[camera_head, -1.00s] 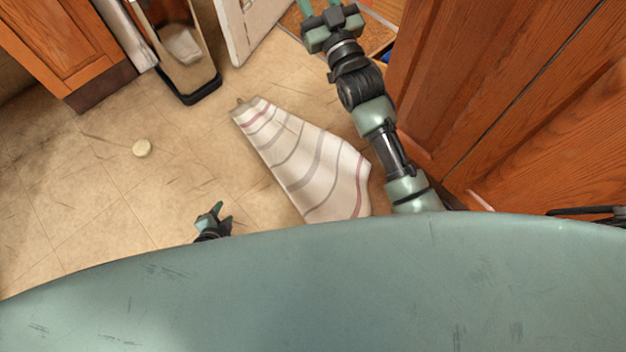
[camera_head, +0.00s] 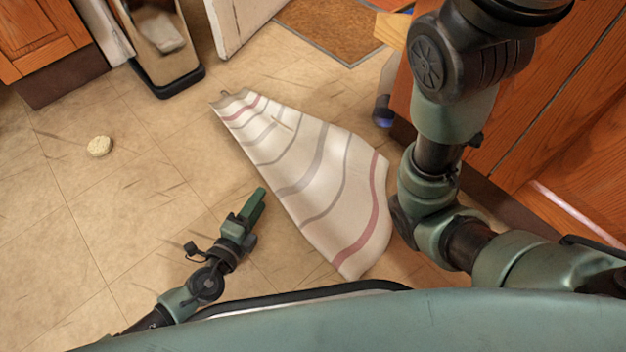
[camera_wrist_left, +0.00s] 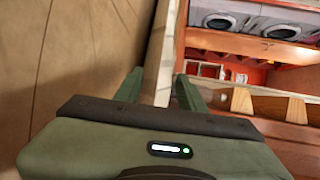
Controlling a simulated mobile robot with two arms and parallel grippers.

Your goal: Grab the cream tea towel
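The cream tea towel (camera_head: 318,175) with grey and dull red stripes lies spread on the tiled floor in the middle of the head view. It is wide at its near end and narrow at its far end. My left gripper (camera_head: 255,206) is to the left of the towel's near half, apart from it in the picture. In the left wrist view, the fingers of my left gripper (camera_wrist_left: 160,88) stand apart. A pale strip shows behind and between them; I cannot tell whether it is the towel. My right gripper is outside the head view, with only its arm showing.
A small round cream object (camera_head: 99,146) lies on the floor at left. A dark-edged bin-like object (camera_head: 165,50) and a white door edge (camera_head: 238,22) stand at the back. Wooden cabinets (camera_head: 535,110) close off the right. A brown mat (camera_head: 335,28) lies behind.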

